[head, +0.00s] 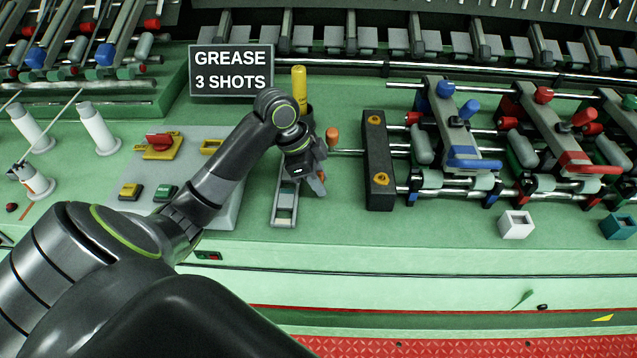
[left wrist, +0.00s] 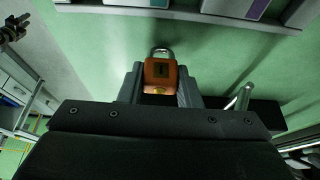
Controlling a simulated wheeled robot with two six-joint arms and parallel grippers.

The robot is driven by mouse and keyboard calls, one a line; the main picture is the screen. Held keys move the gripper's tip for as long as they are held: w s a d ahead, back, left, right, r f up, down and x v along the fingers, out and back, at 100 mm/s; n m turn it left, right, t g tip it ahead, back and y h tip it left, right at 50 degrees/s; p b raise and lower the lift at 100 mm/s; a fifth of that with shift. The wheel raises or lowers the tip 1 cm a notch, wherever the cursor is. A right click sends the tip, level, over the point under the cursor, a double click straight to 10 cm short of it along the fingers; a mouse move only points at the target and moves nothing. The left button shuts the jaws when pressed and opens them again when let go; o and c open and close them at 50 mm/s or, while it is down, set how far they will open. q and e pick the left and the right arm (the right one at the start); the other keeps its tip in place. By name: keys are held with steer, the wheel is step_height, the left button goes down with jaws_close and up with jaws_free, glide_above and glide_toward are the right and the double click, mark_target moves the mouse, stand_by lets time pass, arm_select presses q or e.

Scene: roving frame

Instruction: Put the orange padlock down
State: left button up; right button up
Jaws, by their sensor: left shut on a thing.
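The orange padlock (left wrist: 160,75) shows between the two fingers of my left gripper (left wrist: 160,88) in the left wrist view. Its metal shackle points away from the gripper, and the gripper is shut on its body. In the head view my left gripper (head: 316,184) points down over the green machine bed, beside a grey metal bracket. Only a small orange patch shows at its fingers there, and most of the padlock is hidden. I cannot tell whether the padlock touches the surface below. My right gripper is not in view.
A sign reading "GREASE 3 SHOTS" (head: 231,70) and a yellow cylinder (head: 299,84) stand behind my gripper. A grey panel (head: 222,210) with switches is to the left. A dark block (head: 378,158) with rods is to the right. Green surface (head: 420,235) in front is clear.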

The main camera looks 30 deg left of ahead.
arm_select(q)
steer(key=shift+r, duration=0.1)
steer(key=shift+f, duration=0.2)
steer(key=o, duration=1)
steer(key=shift+r+p, duration=0.35)
steer(key=shift+r, duration=0.05)
steer(key=p+v, duration=0.5)
steer(key=shift+r, duration=0.2)
glide_toward(319, 176)
steer(key=shift+b+v, duration=0.45)
steer(key=shift+v, duration=0.35)
